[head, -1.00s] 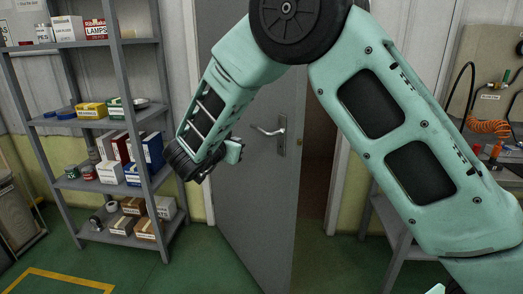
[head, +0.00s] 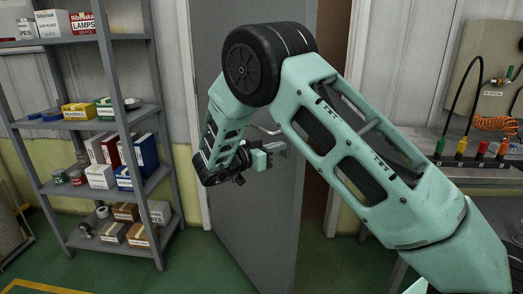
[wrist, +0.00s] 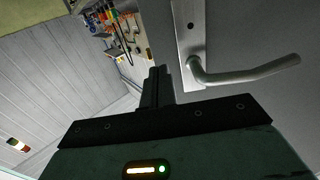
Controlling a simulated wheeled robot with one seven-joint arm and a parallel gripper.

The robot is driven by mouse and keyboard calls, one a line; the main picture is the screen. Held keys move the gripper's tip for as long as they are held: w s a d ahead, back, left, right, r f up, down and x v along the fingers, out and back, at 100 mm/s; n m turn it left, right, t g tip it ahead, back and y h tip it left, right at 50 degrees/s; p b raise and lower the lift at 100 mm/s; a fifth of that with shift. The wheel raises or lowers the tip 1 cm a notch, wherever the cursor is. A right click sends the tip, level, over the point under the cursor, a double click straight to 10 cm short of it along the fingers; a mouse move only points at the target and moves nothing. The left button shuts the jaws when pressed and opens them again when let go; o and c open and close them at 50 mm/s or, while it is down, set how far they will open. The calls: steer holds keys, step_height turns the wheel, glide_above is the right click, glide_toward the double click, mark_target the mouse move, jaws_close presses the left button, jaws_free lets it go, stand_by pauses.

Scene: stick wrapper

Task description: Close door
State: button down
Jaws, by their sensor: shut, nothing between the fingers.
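The grey door (head: 245,220) stands ajar, swung toward me, with a dark gap between its right edge and the frame. Its silver lever handle (head: 267,130) is partly hidden by my arm. The lever handle (wrist: 250,72) and its plate (wrist: 190,25) show clearly in the wrist view. My gripper (head: 274,149) is in front of the door close to the handle. In the wrist view the fingers (wrist: 158,72) are shut with nothing between them, beside the handle plate. I cannot tell whether they touch the door.
A metal shelf (head: 92,119) with boxes and cans stands left of the door. A workbench (head: 460,172) with tools and an orange coiled hose stands on the right. Green floor (head: 205,265) is open in front of the door.

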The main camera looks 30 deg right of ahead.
mark_target(288, 144)
steer(key=shift+w+d+p, duration=0.2)
steer(key=shift+d+p, duration=0.1)
steer(key=shift+d, duration=1.85)
